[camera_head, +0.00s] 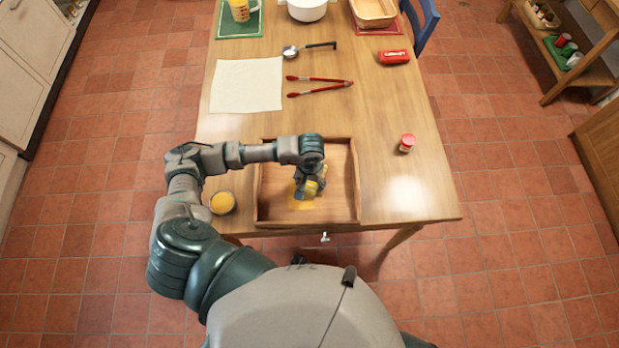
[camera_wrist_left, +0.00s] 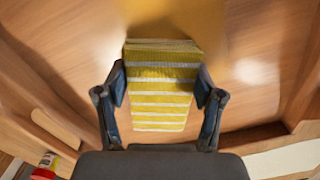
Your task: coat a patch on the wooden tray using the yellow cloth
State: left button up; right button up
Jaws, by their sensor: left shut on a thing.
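The wooden tray (camera_head: 343,207) lies near the front edge of the table, its raised rim around a flat floor. My left gripper (camera_head: 308,188) is over the tray, pointing down, shut on the yellow cloth (camera_head: 312,187). In the left wrist view the cloth (camera_wrist_left: 160,95) is a folded, yellow-and-white striped pad between the two fingers (camera_wrist_left: 162,100). A yellow patch (camera_head: 297,204) shows on the tray floor beside the cloth. Whether the cloth touches the floor is hard to tell. My right gripper is not in view.
A bowl of yellow stuff (camera_head: 222,203) stands left of the tray. A red-lidded jar (camera_head: 407,143) stands to the right. Red tongs (camera_head: 320,86), a ladle (camera_head: 292,51), a white cloth (camera_head: 247,86) and a red object (camera_head: 394,57) lie farther back.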

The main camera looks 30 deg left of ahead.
aim_at(309, 193)
pick_arm(q)
jog(key=shift+s+d+f, duration=0.1)
jog(key=shift+s+d, duration=0.2)
jog(key=shift+s, duration=0.45)
jog(key=shift+s+d, duration=0.3)
jog(key=shift+s, duration=0.4)
jog(key=shift+s+d, duration=0.4)
jog(key=shift+s, duration=0.25)
jog(key=shift+s+d, duration=0.35)
jog(key=shift+s, duration=0.35)
jog(key=shift+s+d, duration=0.4)
jog(key=shift+s, duration=0.25)
notch_tip(309, 193, up, 5)
jog(key=p, duration=0.3)
jog(key=shift+w, duration=0.15)
jog(key=shift+r, duration=0.65)
notch_tip(309, 193, up, 3)
jog(key=shift+p, duration=1)
